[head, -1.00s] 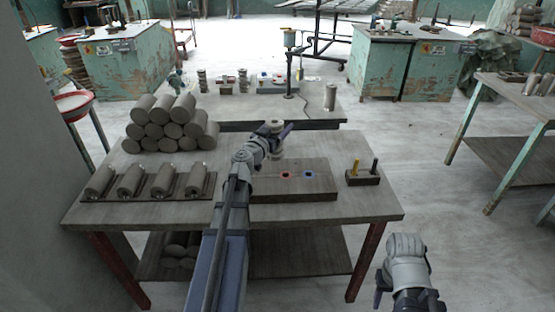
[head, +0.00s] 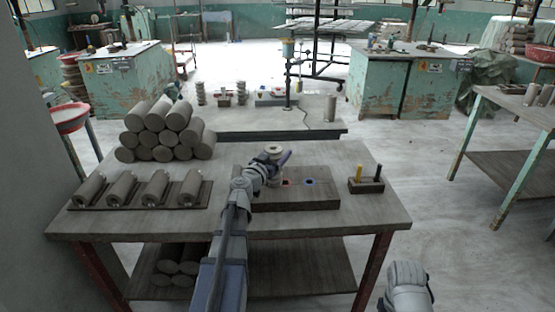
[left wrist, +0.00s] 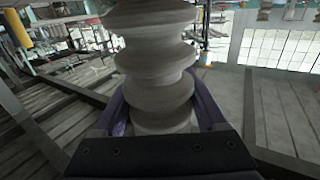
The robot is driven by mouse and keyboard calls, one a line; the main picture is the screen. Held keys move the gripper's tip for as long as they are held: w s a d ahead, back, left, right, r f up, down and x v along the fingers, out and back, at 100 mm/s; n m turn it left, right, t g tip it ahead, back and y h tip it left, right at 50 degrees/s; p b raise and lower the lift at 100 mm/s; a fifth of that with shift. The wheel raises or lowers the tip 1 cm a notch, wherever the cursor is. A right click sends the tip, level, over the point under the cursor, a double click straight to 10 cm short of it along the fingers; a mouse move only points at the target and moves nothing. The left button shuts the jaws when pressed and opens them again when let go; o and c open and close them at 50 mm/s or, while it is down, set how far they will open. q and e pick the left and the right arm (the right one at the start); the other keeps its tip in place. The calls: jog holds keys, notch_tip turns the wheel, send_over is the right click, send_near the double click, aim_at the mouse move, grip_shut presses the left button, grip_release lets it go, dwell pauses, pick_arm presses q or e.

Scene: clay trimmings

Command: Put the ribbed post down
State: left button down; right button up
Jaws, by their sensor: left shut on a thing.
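My left gripper (head: 277,160) is shut on the ribbed post (head: 273,149), at the back left part of a dark wooden board. In the left wrist view the pale grey ribbed post (left wrist: 153,62) stands between the two purple fingers (left wrist: 160,118), and its top runs out of the picture. My arm hides the board's left part. I cannot tell whether the post's foot touches anything. My right arm shows at the bottom right, its fingers out of sight.
A stack of clay cylinders (head: 165,131) and a rack of several cylinders (head: 121,187) fill the table's left side. A small block (head: 367,186) with a yellow and a dark peg stands at the right. The table (head: 365,215) is bare around the block.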

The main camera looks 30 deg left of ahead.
pick_arm(q)
jog(key=shift+r, duration=0.1)
jog(key=shift+f, duration=0.2)
grip_release()
jog(key=shift+r, duration=0.1)
jog(key=shift+s+r, duration=0.1)
jog(key=shift+r, duration=0.1)
jog(key=s, duration=1.2)
jog(key=shift+d, duration=0.2)
jog(key=shift+w+f, duration=0.1)
